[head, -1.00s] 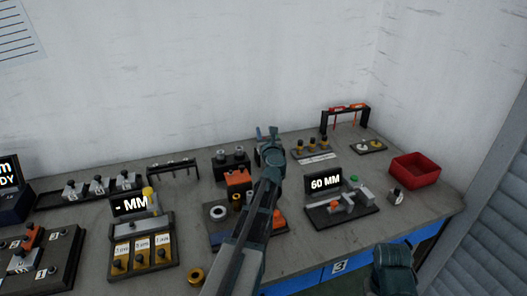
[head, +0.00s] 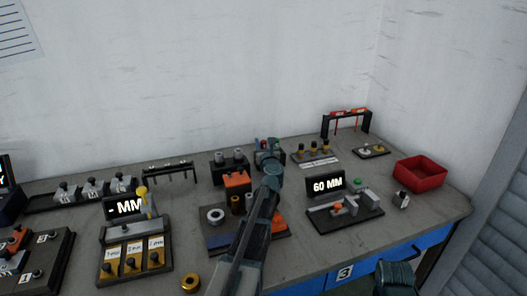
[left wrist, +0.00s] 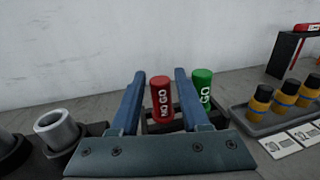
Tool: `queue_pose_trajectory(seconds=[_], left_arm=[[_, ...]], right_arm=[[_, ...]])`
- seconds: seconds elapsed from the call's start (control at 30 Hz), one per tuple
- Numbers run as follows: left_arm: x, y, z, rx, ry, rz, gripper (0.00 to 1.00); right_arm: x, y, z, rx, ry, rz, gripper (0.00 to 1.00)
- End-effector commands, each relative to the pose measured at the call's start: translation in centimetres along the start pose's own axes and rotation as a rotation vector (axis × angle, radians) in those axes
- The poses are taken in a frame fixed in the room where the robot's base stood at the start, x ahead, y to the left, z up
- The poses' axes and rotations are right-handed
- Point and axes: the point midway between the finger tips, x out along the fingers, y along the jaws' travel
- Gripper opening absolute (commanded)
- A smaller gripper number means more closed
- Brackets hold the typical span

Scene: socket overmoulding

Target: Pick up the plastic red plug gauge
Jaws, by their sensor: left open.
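The red plug gauge (left wrist: 161,97), a cylinder marked NO GO, stands upright in the left wrist view between the two blue fingers of my left gripper (left wrist: 160,76). The fingers are open, with a gap visible on each side of it. A green plug gauge (left wrist: 203,85) marked GO stands just right of the right finger. Both sit at a dark holder (left wrist: 158,127), mostly hidden by the gripper. In the head view my left gripper (head: 268,148) is at the back of the bench and largely covers the gauges.
Right of the gauges is a tray with yellow-and-black plugs (left wrist: 285,100). Left is a block with grey metal cylinders (left wrist: 57,130). A 60 MM display fixture (head: 345,208) and a red bin (head: 420,174) stand to the right. The wall (head: 230,70) is close behind.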

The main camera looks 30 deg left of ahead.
Motion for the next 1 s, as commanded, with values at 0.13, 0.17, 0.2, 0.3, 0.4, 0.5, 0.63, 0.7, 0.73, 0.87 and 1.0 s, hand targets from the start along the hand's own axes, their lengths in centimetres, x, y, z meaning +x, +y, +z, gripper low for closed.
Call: queue_pose_trajectory(seconds=[0.13,0.17,0.2,0.3,0.4,0.5,0.63,0.7,0.73,0.87,1.0], left_arm=[[3.0,-0.1,0.0,0.000,0.000,0.001,0.46],[3.4,-0.1,0.0,0.000,0.000,0.001,0.46],[3.6,0.0,0.0,0.000,0.000,0.001,0.46],[3.8,0.0,0.0,0.000,0.000,0.000,0.46],[3.7,0.0,0.0,0.000,0.000,0.000,0.46],[3.6,0.0,0.0,0.000,0.000,0.000,0.37],[3.6,0.0,0.0,0.000,0.000,0.000,0.13],[3.6,0.0,0.0,0.000,0.000,0.000,0.01],[3.6,0.0,0.0,0.000,0.000,0.000,0.00],[3.6,0.0,0.0,0.000,0.000,0.000,0.00],[3.6,0.0,0.0,0.000,0.000,0.000,0.00]], right_arm=[[0.0,0.0,0.0,0.000,0.000,0.000,0.50],[0.0,0.0,0.0,0.000,0.000,0.000,0.50],[0.0,0.0,0.0,0.000,0.000,0.000,0.50],[0.0,0.0,0.0,0.000,0.000,0.000,0.50],[0.0,0.0,0.0,0.000,0.000,0.000,0.50],[0.0,0.0,0.0,0.000,0.000,0.000,0.50],[0.0,0.0,0.0,0.000,0.000,0.000,0.50],[0.0,0.0,0.0,0.000,0.000,0.000,0.50],[0.0,0.0,0.0,0.000,0.000,0.000,0.50],[0.0,0.0,0.0,0.000,0.000,0.000,0.50],[0.0,0.0,0.0,0.000,0.000,0.000,0.50]])
